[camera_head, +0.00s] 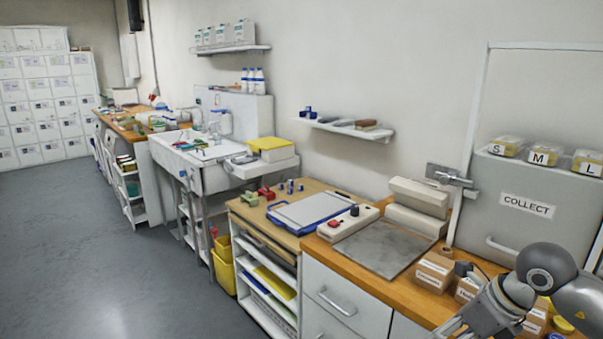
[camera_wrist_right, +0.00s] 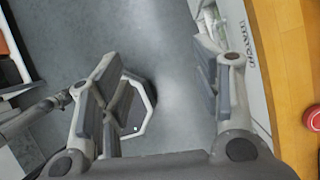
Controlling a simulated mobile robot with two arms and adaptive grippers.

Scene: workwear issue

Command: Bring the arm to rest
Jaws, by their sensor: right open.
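My right arm comes in at the lower right of the head view, in front of the wooden counter (camera_head: 375,285). Its gripper is partly cut off by the bottom edge there. In the right wrist view my right gripper (camera_wrist_right: 160,72) is open, its two fingers wide apart. Nothing is between the fingers but the grey floor (camera_wrist_right: 172,40) below. My left gripper is not seen in the head view.
Small labelled cardboard boxes (camera_head: 434,272) stand on the counter close to my right arm. A grey plate (camera_head: 380,246) lies to their left. A grey COLLECT cabinet (camera_head: 540,225) stands behind. The floor (camera_head: 90,260) at the left is clear.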

